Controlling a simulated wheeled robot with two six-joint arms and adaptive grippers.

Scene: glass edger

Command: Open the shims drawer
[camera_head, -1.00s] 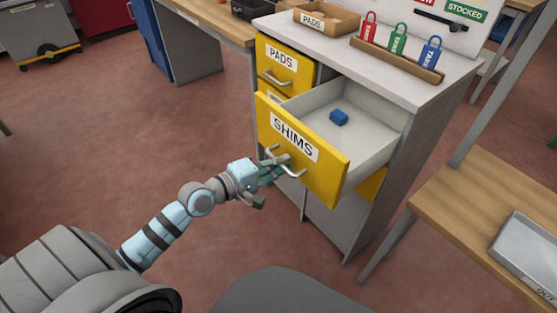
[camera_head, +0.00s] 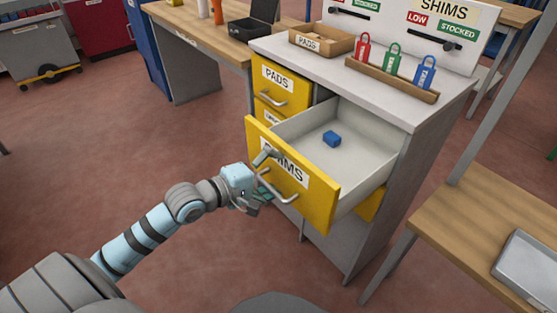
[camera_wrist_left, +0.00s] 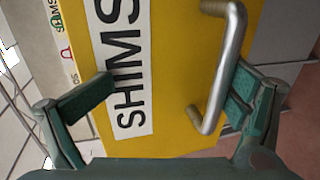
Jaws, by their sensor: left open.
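My left gripper (camera_head: 264,175) is open at the drawer front. In the left wrist view, the gripper (camera_wrist_left: 170,100) has its fingers spread wide, with the handle (camera_wrist_left: 226,70) between them, nearer the right finger. Neither finger is closed on the handle. My right gripper is not in view.
The pads drawer (camera_head: 280,88) above is shut. The cabinet top holds a pads tray (camera_head: 321,41) and red, green and blue tags (camera_head: 393,63) in a wooden rack. A wooden table (camera_head: 455,220) with a grey tray stands at right.

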